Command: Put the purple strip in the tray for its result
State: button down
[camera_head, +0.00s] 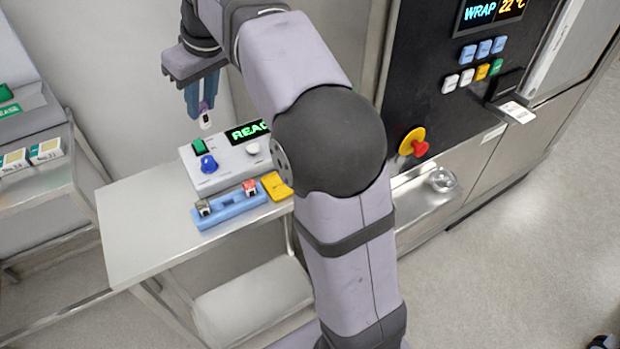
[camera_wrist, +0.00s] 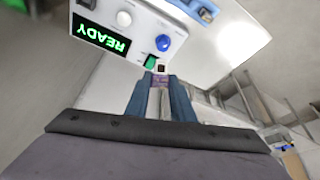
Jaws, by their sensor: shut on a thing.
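My gripper (camera_head: 205,108) is shut on a small strip (camera_head: 206,121), purple at the top and pale with a dark mark at its lower end. It hangs in the air behind and above the left part of the grey reader box (camera_head: 228,168). In the wrist view the purple strip (camera_wrist: 160,82) sits between the blue fingers (camera_wrist: 161,100). A blue tray (camera_head: 228,212) lies in front of the reader, with a dark-and-silver piece at its left end and a red-and-white piece towards its right. A yellow tray or plate (camera_head: 277,186) lies right of it, partly hidden by my arm.
The reader has a green switch (camera_head: 200,147), a blue knob (camera_head: 208,164), a pale button and a partly hidden green display. The steel bench (camera_head: 145,235) is clear at its left. A cart (camera_head: 40,185) with boxes stands left; a dark-panelled machine (camera_head: 450,110) stands right.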

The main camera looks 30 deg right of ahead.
jog(key=s+f+m+h, duration=0.1)
jog(key=s+f+m, duration=0.3)
jog(key=s+f, duration=0.2)
jog(key=shift+s+d+f+h, duration=0.2)
jog(key=shift+s+h, duration=0.1)
jog(key=shift+s, duration=0.65)
jog(key=d+p, duration=0.6)
jog(key=d, duration=1.3)
jog(key=shift+d+f+p, duration=0.15)
jog(key=shift+f+p, duration=0.3)
jog(key=shift+f, duration=2.15)
jog(key=shift+d+f+p, duration=0.15)
jog(key=shift+f+p, duration=0.25)
jog(key=shift+f, duration=2.2)
jog(key=shift+d+f+p, duration=0.15)
jog(key=shift+f+p, duration=0.25)
jog(key=shift+p, duration=0.05)
jog(key=shift+d+f, duration=0.1)
jog(key=shift+f, duration=0.05)
